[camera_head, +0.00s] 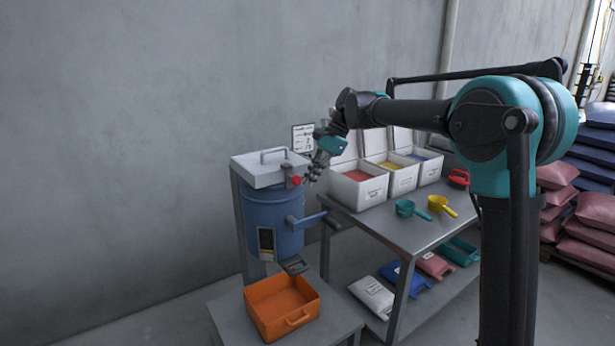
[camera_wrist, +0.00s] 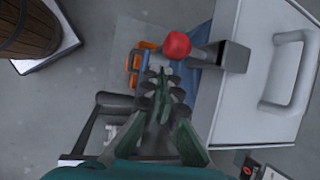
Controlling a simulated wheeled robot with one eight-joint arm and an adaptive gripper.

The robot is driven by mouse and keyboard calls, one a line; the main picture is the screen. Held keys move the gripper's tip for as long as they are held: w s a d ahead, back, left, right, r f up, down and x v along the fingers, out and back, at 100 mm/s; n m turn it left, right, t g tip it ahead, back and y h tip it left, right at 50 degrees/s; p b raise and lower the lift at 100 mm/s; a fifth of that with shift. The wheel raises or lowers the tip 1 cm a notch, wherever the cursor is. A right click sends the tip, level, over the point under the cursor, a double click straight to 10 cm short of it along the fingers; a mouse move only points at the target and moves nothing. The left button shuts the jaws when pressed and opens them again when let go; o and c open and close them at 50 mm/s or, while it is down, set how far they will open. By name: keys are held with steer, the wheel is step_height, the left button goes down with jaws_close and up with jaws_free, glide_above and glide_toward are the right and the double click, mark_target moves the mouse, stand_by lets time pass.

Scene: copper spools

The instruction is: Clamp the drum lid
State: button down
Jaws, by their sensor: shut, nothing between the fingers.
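The blue drum (camera_head: 272,220) stands upright in a grey frame beside the wall. Its flat pale lid (camera_head: 262,171) lies on top, with a bar handle; the lid also fills the right of the wrist view (camera_wrist: 235,105). A clamp lever with a red knob (camera_head: 296,181) sits at the lid's right front edge. The red knob also shows in the wrist view (camera_wrist: 176,45), on a dark block beside the lid. My gripper (camera_head: 309,179) is shut and empty, just right of the knob. In the wrist view its fingertips (camera_wrist: 165,83) are below the knob; contact cannot be told.
An orange tray (camera_head: 283,309) sits below the drum's spout. The table at right holds white bins (camera_head: 358,190), a teal scoop (camera_head: 405,208) and a yellow scoop (camera_head: 438,203). A wooden barrel (camera_wrist: 28,30) stands at left.

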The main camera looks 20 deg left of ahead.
steer(key=w+d+r, duration=0.3)
steer(key=w+r, duration=0.2)
steer(key=r, duration=0.2)
steer(key=shift+w, duration=0.2)
steer(key=shift+d+r, duration=0.1)
steer(key=s+d+f+n+t+h, duration=0.1)
steer(key=s+d+f+n+t, duration=0.15)
steer(key=d+f, duration=0.6)
steer(key=s+d+f+n+t+h, duration=0.1)
steer(key=s+d+f, duration=0.4)
steer(key=d, duration=0.7)
steer(key=s+d+f+n+t+h, duration=0.3)
steer(key=s+d+f+n, duration=0.1)
steer(key=s+d+f, duration=1.4)
step_height(320, 180, down, 2)
steer(key=s, duration=0.2)
steer(key=shift+s, duration=0.3)
